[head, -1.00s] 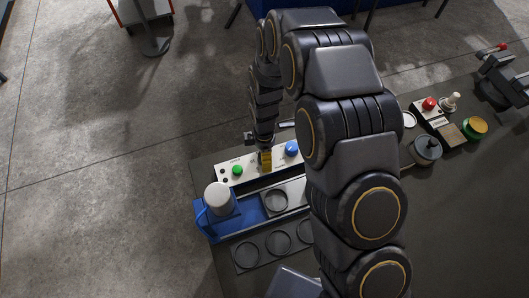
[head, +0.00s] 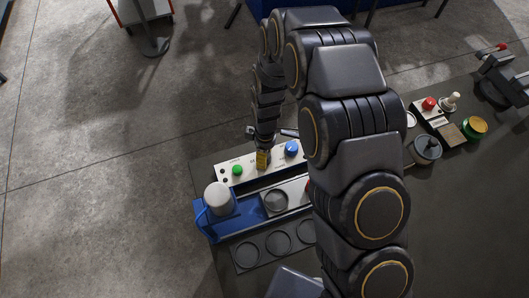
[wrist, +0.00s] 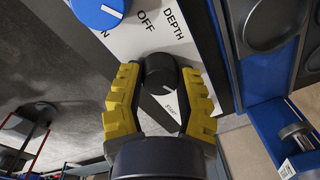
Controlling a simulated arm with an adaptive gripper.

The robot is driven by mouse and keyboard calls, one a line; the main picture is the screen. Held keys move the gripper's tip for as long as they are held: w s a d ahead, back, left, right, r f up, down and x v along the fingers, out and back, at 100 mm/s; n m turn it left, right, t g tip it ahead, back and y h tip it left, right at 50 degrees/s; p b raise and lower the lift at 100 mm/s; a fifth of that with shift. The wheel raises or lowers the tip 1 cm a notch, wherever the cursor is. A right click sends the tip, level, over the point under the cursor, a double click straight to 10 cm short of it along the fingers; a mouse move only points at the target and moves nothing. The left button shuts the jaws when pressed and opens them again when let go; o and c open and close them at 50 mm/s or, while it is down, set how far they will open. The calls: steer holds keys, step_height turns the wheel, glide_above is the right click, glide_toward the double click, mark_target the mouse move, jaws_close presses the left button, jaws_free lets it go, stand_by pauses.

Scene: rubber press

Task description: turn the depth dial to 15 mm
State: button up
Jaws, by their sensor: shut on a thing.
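The depth dial (wrist: 159,70) is a small black knob with a white pointer line, on the white panel (wrist: 150,38) beside the printed word DEPTH. My gripper (wrist: 160,82) has its yellow ridged fingers on both sides of the dial and is shut on it. In the wrist view the pointer line slants toward the lower right. No 15 mm mark is readable. In the head view my gripper (head: 261,159) is at the panel between the green button (head: 237,170) and the blue knob (head: 291,149), and it hides the dial.
The blue knob (wrist: 98,9) with ON and OFF labels sits close to the dial. A tray with round recesses (head: 268,258) lies in front.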

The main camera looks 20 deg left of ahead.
steer(key=m, duration=0.4)
steer(key=shift+m, duration=0.3)
steer(key=m, duration=0.5)
steer(key=shift+w+y, duration=0.1)
steer(key=shift+y, duration=0.2)
steer(key=m, duration=0.5)
steer(key=shift+d, duration=0.1)
steer(key=m, duration=0.4)
steer(key=shift+f+t, duration=0.1)
steer(key=shift+t, duration=0.2)
steer(key=shift+m, duration=0.3)
steer(key=o, duration=1.1)
